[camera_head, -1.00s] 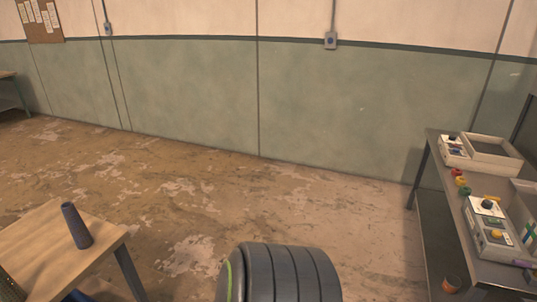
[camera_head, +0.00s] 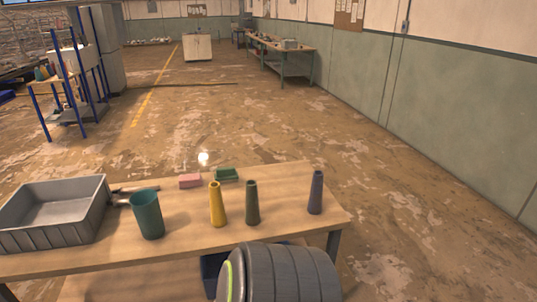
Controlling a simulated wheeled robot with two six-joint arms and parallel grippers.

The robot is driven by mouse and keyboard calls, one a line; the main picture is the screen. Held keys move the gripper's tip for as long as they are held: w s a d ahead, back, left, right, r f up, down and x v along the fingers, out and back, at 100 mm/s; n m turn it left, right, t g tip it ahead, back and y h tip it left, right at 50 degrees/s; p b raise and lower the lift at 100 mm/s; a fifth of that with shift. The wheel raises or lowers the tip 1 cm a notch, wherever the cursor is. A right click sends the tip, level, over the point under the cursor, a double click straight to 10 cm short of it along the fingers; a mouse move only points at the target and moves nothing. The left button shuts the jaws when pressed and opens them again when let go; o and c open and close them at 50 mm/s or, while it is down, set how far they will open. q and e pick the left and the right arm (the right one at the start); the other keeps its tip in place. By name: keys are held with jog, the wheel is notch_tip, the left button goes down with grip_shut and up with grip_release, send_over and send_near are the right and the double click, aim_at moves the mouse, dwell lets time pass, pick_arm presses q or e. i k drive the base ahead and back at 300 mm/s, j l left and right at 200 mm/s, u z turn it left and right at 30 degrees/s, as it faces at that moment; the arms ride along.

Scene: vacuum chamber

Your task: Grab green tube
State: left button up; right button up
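A dark green tube (camera_head: 252,204), tapered like a cone, stands upright on the wooden table (camera_head: 290,226) in the head view. A yellow tube (camera_head: 217,205) stands just left of it, with a small gap. A dark blue-grey tube (camera_head: 316,193) stands to its right, near the table's right end. A green cup (camera_head: 148,214) stands farther left. Neither of my grippers shows in this view.
A grey bin (camera_head: 54,232) is at the table's left end, with a dark tool partly hidden between it and the cup. A pink sponge (camera_head: 190,181) and a green sponge (camera_head: 227,174) lie behind the tubes. Bare table lies between the green and blue-grey tubes.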

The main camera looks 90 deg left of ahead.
aim_at(253, 213)
jog(key=u, duration=2.9)
